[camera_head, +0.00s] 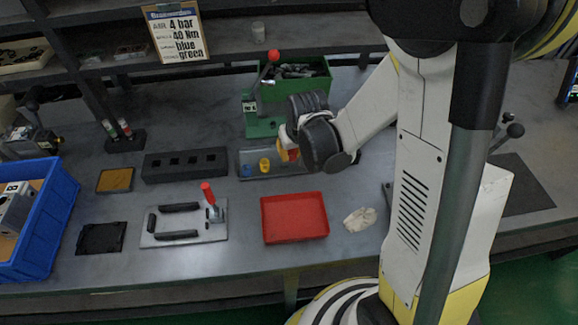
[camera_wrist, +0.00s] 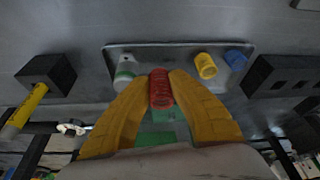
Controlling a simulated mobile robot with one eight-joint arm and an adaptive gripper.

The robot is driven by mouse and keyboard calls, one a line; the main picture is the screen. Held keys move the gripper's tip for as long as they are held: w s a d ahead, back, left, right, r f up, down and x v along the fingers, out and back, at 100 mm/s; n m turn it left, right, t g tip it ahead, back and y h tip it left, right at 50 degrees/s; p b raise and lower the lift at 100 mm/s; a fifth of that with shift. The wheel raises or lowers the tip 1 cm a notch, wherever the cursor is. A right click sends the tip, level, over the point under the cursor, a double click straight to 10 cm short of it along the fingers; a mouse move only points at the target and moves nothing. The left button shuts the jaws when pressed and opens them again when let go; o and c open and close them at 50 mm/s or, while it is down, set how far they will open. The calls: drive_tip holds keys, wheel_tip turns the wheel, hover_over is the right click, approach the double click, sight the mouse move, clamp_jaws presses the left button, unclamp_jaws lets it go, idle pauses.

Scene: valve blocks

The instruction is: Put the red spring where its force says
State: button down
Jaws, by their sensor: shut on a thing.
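The red spring (camera_wrist: 160,88) stands between the two yellow fingers of my gripper (camera_wrist: 161,80) in the wrist view, and the fingers are shut on it. In the head view my gripper (camera_head: 289,150) is over the right part of the grey tray (camera_head: 250,172), with a bit of red showing at its tip. Whether the spring touches the tray is unclear. The yellow spring (camera_wrist: 206,65) and blue spring (camera_wrist: 235,58) stand on the tray; they also show left of my gripper in the head view. A green lever device (camera_head: 264,125) with a red knob stands behind the tray.
A dark block with several square pockets (camera_head: 185,165) lies left of the tray. A red bin (camera_head: 295,218), a plate with a red-handled clamp (camera_head: 185,222) and a crumpled cloth (camera_head: 360,219) lie in front. A sign (camera_head: 177,32) reads 4 bar, 40 Nm, blue, green.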

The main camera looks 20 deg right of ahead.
sight(288, 166)
drive_tip(key=shift+w+a+f, duration=0.25)
drive_tip(key=shift+a+f, duration=0.15)
drive_tip(key=shift+f, duration=0.05)
wheel_tip(288, 166, down, 4)
drive_tip(key=shift+r+b, duration=0.1)
drive_tip(key=shift+b, duration=1.05)
drive_tip(key=shift+r, duration=0.1)
drive_tip(key=c, duration=1.7)
unclamp_jaws()
drive_tip(key=shift+f, duration=0.25)
drive_tip(key=shift+o, duration=0.4)
drive_tip(key=shift+r, duration=0.1)
